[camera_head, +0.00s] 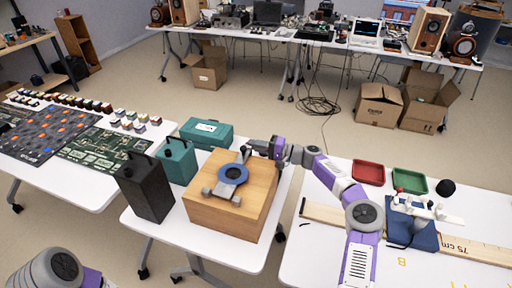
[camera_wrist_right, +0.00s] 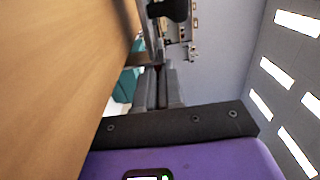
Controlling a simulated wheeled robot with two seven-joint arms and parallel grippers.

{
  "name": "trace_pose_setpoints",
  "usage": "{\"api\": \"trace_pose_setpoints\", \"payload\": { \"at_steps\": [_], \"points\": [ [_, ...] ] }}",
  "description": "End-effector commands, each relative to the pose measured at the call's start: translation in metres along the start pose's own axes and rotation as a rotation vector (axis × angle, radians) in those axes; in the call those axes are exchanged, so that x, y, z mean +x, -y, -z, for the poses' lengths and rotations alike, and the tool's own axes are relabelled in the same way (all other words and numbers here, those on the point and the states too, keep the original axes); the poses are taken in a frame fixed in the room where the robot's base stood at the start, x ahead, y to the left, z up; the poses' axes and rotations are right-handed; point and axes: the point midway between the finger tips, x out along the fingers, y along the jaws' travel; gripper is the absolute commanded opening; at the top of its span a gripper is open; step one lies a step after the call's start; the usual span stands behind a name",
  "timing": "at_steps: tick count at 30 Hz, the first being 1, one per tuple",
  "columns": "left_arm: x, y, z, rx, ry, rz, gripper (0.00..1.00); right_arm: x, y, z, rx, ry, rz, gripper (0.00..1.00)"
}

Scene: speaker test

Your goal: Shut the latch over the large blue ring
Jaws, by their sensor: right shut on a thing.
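A large blue ring (camera_head: 233,174) lies on top of a wooden block (camera_head: 230,215). Grey metal fittings (camera_head: 222,193) show at the ring's near side. My right gripper (camera_head: 253,146) is at the far right edge of the block's top, behind the ring. In the right wrist view its fingers (camera_wrist_right: 158,72) are shut on a thin grey piece (camera_wrist_right: 151,40), which looks like part of the latch. Its fingers hide much of that piece, and I cannot tell the latch's exact angle. My left arm shows at the bottom left; its gripper is out of view.
A dark grey box (camera_head: 146,190) and two teal cases (camera_head: 177,160) (camera_head: 207,134) stand left of and behind the block. The right table holds red (camera_head: 368,173) and green (camera_head: 409,181) trays and a blue mat (camera_head: 415,232). A gap separates the tables.

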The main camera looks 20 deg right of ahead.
Motion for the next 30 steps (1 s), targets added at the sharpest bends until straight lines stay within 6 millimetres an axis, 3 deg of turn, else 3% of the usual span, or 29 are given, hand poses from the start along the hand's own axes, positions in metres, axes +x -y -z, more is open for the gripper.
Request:
{"api": "trace_pose_setpoints", "payload": {
  "at_steps": [11, 12, 17, 26, 30],
  "points": [
    [0.000, 0.000, 0.000, 0.000, 0.000, 0.000, 0.43, 0.000, 0.000, -0.001, -0.006, 0.002, -0.001, 0.00],
    [0.000, 0.000, 0.000, 0.000, 0.000, 0.000, 0.43, 0.000, 0.000, -0.001, -0.006, 0.002, -0.001, 0.11],
    [0.000, 0.000, 0.000, 0.000, 0.000, 0.000, 0.43, 0.000, 0.000, -0.001, -0.005, 0.002, -0.001, 0.33],
    [-0.001, 0.000, 0.000, 0.000, 0.000, 0.000, 0.43, -0.002, 0.000, 0.000, -0.004, 0.000, -0.001, 0.33],
    [-0.004, -0.002, 0.000, 0.000, 0.000, 0.000, 0.43, -0.019, 0.001, 0.001, -0.002, -0.002, -0.001, 0.33]
  ]
}}
